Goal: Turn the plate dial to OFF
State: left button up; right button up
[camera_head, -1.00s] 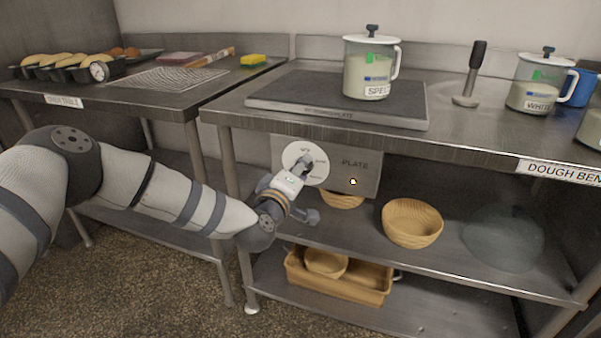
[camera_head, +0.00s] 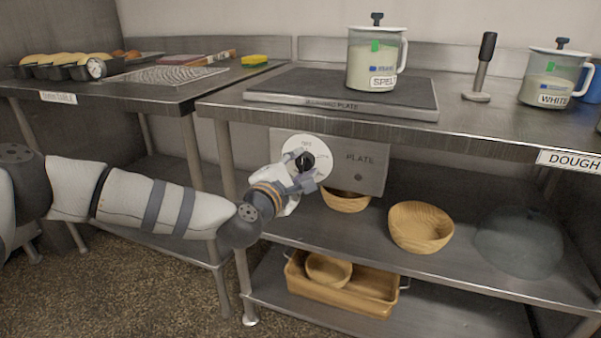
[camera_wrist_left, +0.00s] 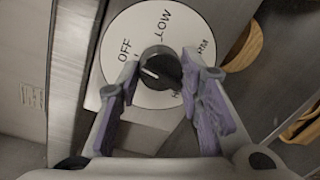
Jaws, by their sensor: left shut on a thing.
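The plate dial shows in the head view as a round white face (camera_head: 318,147) with a black knob (camera_head: 305,160), on the grey PLATE panel (camera_head: 367,169) under the bench top. In the left wrist view the black knob (camera_wrist_left: 161,66) sits amid the labels OFF, LOW and others partly hidden. A short white line on the knob lies on its left side, a little below OFF; its exact setting is hard to tell. My left gripper (camera_head: 300,176) is shut on the knob, and its fingers (camera_wrist_left: 160,80) show on both sides of it. My right gripper is not in view.
A dark ceramic plate (camera_head: 270,90) with a spelt jar (camera_head: 372,60) is above the dial. Wooden bowls (camera_head: 420,227) stand on the shelf below, and a wooden tray (camera_head: 343,297) lies lower. A bench leg (camera_head: 226,160) stands left of the dial.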

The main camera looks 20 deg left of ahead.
pick_arm(q)
jog(key=shift+f+n+b, duration=0.1)
jog(key=shift+n+b, duration=0.4)
jog(key=shift+n, duration=0.3)
jog(key=o, duration=1.2)
jog(key=shift+c, duration=0.2)
jog(key=shift+s, duration=0.1)
jog(key=s+a, duration=0.1)
jog(key=s, duration=1)
jog(key=shift+s+r, duration=0.35)
jog(key=shift+r, duration=0.05)
